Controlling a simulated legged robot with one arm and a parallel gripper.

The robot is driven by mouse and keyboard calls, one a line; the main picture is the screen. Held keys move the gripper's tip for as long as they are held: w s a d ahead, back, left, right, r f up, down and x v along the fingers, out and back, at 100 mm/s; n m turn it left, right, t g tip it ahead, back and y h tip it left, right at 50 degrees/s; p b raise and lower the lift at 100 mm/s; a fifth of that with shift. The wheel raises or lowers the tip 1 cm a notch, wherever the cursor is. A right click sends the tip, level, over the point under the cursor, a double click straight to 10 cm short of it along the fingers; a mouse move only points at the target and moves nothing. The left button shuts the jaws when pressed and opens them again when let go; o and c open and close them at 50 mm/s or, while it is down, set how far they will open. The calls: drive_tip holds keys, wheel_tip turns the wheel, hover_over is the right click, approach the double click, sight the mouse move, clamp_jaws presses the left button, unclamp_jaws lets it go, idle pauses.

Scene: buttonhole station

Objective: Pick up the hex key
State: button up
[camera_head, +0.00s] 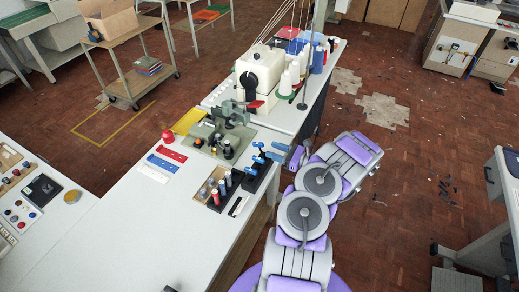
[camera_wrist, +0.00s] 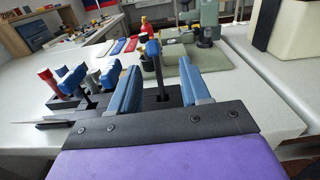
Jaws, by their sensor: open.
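A black tool stand (camera_head: 262,172) holds several upright tools with blue T-shaped handles near the right edge of the white table. In the wrist view, one blue-handled tool with a dark shaft, which looks like the hex key (camera_wrist: 153,49), stands upright between my fingers as seen from the wrist. Whether it lies within their reach is unclear. Other blue handles (camera_wrist: 75,79) stand to its left on the black stand. My gripper (camera_wrist: 158,68) is open with nothing gripped, its two blue fingers spread. In the head view my gripper (camera_head: 288,152) is just right of the stand.
A green machine base (camera_head: 216,140) sits behind, with a sewing machine (camera_head: 262,70) and thread cones beyond. The front of the white table (camera_head: 150,235) is clear.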

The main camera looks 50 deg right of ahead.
sight(262, 147)
drive_tip(key=shift+a+b+x, duration=0.15)
drive_tip(key=shift+b+x, duration=0.3)
drive_tip(key=shift+x, duration=1.25)
drive_tip(key=shift+a+b+x, duration=0.1)
drive_tip(key=shift+b+x, duration=0.35)
drive_tip(key=shift+x, duration=1.25)
drive_tip(key=shift+r, duration=0.15)
drive_tip(key=shift+s, duration=0.1)
clamp_jaws()
